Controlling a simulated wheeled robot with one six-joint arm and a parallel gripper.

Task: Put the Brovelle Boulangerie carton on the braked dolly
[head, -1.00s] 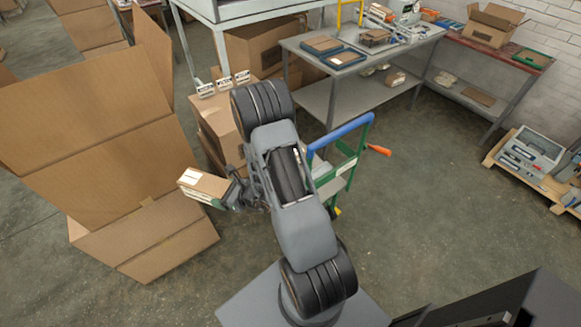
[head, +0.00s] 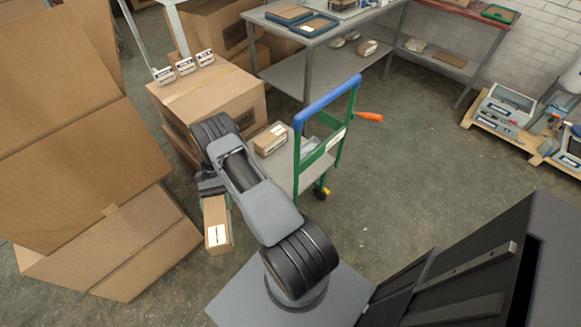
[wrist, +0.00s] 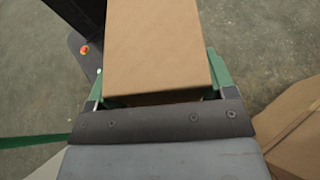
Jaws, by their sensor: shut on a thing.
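My gripper (head: 211,200) is shut on a small brown carton (head: 218,232) with a white label, held above the floor left of my arm. In the wrist view the carton (wrist: 158,45) sits between the green fingers, its plain brown face showing. I cannot read its label. The dolly (head: 309,165), with a grey deck, green frame, blue handle and orange lever, stands to the right of my gripper, apart from it. Another small labelled carton (head: 270,139) shows at the deck's left side. My arm hides part of the deck.
A large carton (head: 215,95) with several small white labelled cards stands behind my arm. Big open cardboard boxes (head: 75,150) fill the left. A grey workbench (head: 290,35) is at the back. Floor right of the dolly (head: 400,170) is clear up to a pallet of equipment.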

